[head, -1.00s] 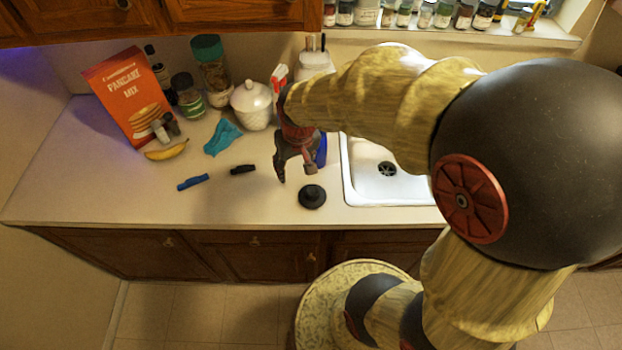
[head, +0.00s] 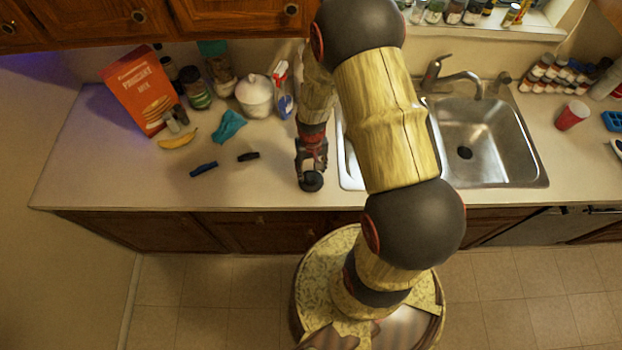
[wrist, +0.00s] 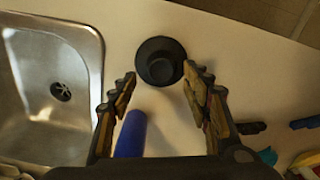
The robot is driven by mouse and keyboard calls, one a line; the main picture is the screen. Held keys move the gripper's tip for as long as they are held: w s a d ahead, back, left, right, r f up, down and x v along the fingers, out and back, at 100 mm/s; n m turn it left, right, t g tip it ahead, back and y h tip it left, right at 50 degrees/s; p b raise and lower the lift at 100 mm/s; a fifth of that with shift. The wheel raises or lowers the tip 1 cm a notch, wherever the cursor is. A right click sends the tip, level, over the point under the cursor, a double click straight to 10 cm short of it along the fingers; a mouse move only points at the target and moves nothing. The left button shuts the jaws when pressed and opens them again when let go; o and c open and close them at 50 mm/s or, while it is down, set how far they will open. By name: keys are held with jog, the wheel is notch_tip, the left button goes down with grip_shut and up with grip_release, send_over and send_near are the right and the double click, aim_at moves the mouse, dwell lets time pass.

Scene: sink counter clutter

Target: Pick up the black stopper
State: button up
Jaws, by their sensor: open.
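The black stopper (head: 311,182) lies on the counter near its front edge, left of the sink. In the wrist view the round stopper (wrist: 160,61) sits just beyond the fingertips, roughly centred between them. My gripper (head: 311,165) is directly behind and above the stopper in the head view. In the wrist view the gripper (wrist: 159,82) is open, with its two fingers spread apart and nothing held between them. The gripper hides part of the stopper in the head view.
The sink (head: 480,140) is to the right. A blue object (wrist: 131,135) lies near the left finger in the wrist view. A blue item (head: 204,169) and a small black item (head: 248,157) lie left of the stopper. A banana (head: 178,140) and pancake mix box (head: 140,92) are farther left.

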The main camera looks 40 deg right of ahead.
aim_at(311, 176)
notch_tip(311, 176, down, 4)
jog(key=shift+w+f, duration=0.1)
jog(key=shift+f, duration=0.1)
jog(key=shift+c, duration=0.5)
jog(key=c, duration=1.1)
jog(key=shift+c, duration=0.2)
